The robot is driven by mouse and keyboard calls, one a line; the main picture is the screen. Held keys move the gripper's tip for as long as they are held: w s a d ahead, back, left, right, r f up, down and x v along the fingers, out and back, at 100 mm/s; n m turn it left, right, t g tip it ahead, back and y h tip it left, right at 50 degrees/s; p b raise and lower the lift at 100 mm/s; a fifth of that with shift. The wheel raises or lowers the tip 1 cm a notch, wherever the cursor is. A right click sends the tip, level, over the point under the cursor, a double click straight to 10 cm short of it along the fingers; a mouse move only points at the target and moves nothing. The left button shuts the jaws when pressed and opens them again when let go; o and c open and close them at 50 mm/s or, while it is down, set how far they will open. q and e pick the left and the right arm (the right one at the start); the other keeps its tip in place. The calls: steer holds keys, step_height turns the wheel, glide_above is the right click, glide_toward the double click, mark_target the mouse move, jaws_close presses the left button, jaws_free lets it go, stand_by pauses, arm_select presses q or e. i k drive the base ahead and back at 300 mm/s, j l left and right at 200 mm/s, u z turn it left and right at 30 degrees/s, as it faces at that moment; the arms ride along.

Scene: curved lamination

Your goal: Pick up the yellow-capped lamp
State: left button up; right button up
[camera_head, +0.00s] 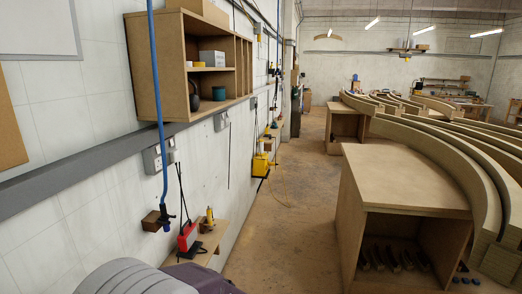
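A small upright item with a yellow top (210,213) stands on a low wooden wall shelf (212,238) at the lower left of the head view. It may be the yellow-capped lamp, but it is too small to tell for sure. A red device (187,237) with a dark cable stands just left of it, close by. Neither of my grippers is in view.
A blue hose (157,90) hangs down the left wall in front of a wooden wall cabinet (150,65). A large wooden workbench (400,180) with curved laminated beams (455,155) stands on the right. A yellow item (261,164) is further along the wall. The floor aisle (290,215) is clear.

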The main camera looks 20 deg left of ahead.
mark_target(262, 141)
steer(key=u, duration=0.6)
steer(key=i, duration=6.15)
steer(key=i+u, duration=0.15)
steer(key=u, duration=0.3)
steer(key=i+l+u, duration=0.15)
steer(key=u, duration=0.35)
steer(key=i+l+u, duration=0.1)
steer(key=u, duration=0.35)
steer(key=i+l+u, duration=0.3)
steer(key=l+u, duration=0.3)
steer(key=i, duration=0.05)
